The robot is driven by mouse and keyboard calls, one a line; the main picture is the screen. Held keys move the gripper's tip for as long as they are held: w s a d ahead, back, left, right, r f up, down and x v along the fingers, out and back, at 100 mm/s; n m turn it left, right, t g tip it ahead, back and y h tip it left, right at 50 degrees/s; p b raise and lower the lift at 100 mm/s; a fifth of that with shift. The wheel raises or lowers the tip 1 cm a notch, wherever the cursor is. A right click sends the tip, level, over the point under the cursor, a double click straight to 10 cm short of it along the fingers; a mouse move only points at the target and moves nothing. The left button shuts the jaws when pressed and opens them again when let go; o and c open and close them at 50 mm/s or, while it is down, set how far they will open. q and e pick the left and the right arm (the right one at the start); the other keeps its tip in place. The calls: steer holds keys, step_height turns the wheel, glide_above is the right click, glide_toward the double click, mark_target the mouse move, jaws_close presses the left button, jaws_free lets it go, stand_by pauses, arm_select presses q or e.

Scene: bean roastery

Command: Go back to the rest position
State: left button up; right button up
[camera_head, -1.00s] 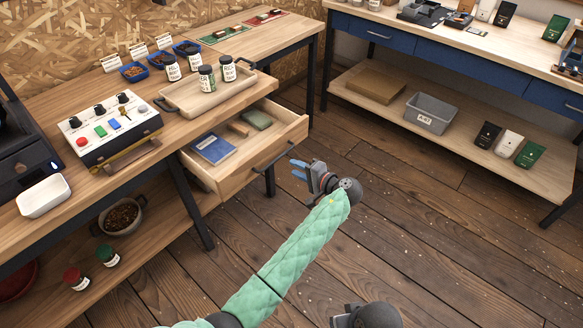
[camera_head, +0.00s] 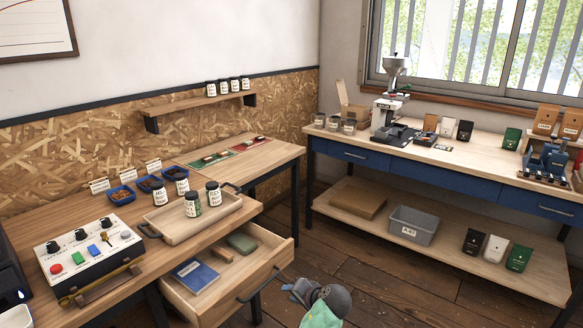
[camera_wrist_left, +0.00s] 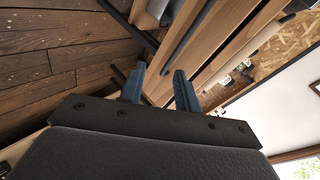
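My left gripper (camera_head: 292,289) is low at the bottom of the head view, just right of the open drawer (camera_head: 262,281) and its dark handle. In the left wrist view its two blue fingers (camera_wrist_left: 158,88) stand apart with nothing between them. The drawer holds a blue notebook (camera_head: 194,275), a small wooden piece and a green block (camera_head: 241,242). My right gripper is not in the head view.
A wooden tray (camera_head: 166,229) with several jars stands on the left bench, beside a control box (camera_head: 88,255). The bench at the back right carries a grinder (camera_head: 391,105); a grey bin (camera_head: 413,224) is on its shelf. Dark floor (camera_head: 400,284) lies between.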

arm_select(q)
steer(key=s+a+r+n+g+h, duration=0.15)
steer(key=s+a+h, duration=0.3)
steer(key=s, duration=0.55)
steer(key=s+a+r+n+g+h, duration=0.1)
steer(key=s+a+r+h, duration=0.3)
steer(key=s, duration=0.7)
steer(key=s+a+f+g, duration=0.1)
steer(key=s+a+f, duration=0.1)
steer(key=s+f, duration=0.2)
steer(key=s+a+f+g+p, duration=0.1)
steer(key=s+f, duration=0.3)
steer(key=s, duration=0.7)
steer(key=s+a+f+g, duration=0.1)
steer(key=s+f, duration=0.3)
steer(key=s, duration=0.4)
steer(key=shift+s+a+f+n+g+h+p, duration=0.2)
steer(key=shift+a+f+n+g+h+p, duration=0.2)
steer(key=shift+a, duration=0.5)
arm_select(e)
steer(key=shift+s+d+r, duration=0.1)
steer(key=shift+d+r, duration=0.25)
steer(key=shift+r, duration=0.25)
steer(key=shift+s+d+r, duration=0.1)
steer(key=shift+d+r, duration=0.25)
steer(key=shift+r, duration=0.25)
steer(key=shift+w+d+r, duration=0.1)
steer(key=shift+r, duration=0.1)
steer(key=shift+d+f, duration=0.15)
